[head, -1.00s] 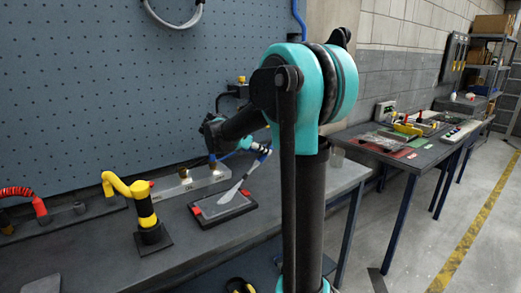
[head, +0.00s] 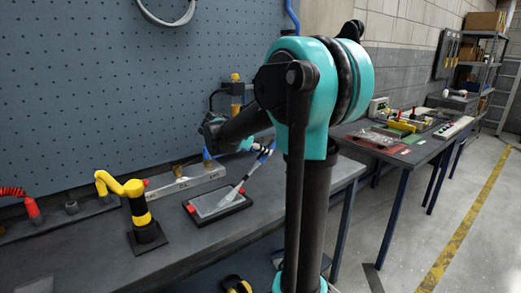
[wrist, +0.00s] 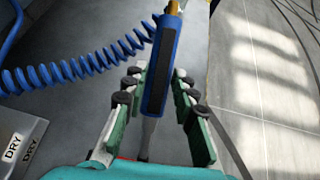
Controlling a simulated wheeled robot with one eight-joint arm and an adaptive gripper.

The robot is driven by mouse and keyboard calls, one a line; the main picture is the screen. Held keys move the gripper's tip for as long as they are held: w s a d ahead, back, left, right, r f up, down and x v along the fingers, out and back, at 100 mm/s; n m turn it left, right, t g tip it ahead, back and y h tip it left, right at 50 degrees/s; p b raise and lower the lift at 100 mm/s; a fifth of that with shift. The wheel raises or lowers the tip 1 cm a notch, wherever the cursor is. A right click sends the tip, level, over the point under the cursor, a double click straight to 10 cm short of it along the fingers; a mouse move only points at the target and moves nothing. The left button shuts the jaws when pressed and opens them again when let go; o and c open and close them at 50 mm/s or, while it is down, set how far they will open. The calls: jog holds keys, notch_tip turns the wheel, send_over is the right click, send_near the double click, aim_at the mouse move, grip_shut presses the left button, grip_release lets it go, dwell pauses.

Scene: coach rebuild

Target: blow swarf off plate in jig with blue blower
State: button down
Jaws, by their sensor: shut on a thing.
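The blue blower (wrist: 160,75) is between the jaws of my gripper (wrist: 158,92), which is shut on it. A blue coiled hose (wrist: 75,73) runs left beside it. In the head view, my gripper (head: 248,146) and the blower (head: 263,160) are above the bench, partly hidden by my arm. The black jig (head: 200,222) with red clamps lies flat on the bench. It holds a grey plate (head: 208,201). A pale streak (head: 231,196) slants from below the blower to the plate. I cannot make out swarf on the plate.
A grey labelled block (head: 188,184) stands behind the jig, one label reading DRY in the wrist view. A yellow and black fixture (head: 140,205) stands left of the jig. A blue pegboard (head: 120,90) rises behind. A second table (head: 400,155) with parts stands right.

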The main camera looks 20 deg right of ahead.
jog(key=shift+w+a, duration=0.25)
jog(key=shift+w, duration=0.3)
jog(key=shift+w+a, duration=0.25)
jog(key=shift+w, duration=0.3)
jog(key=c, duration=1.8)
grip_release()
grip_shut()
notch_tip(320, 180, up, 6)
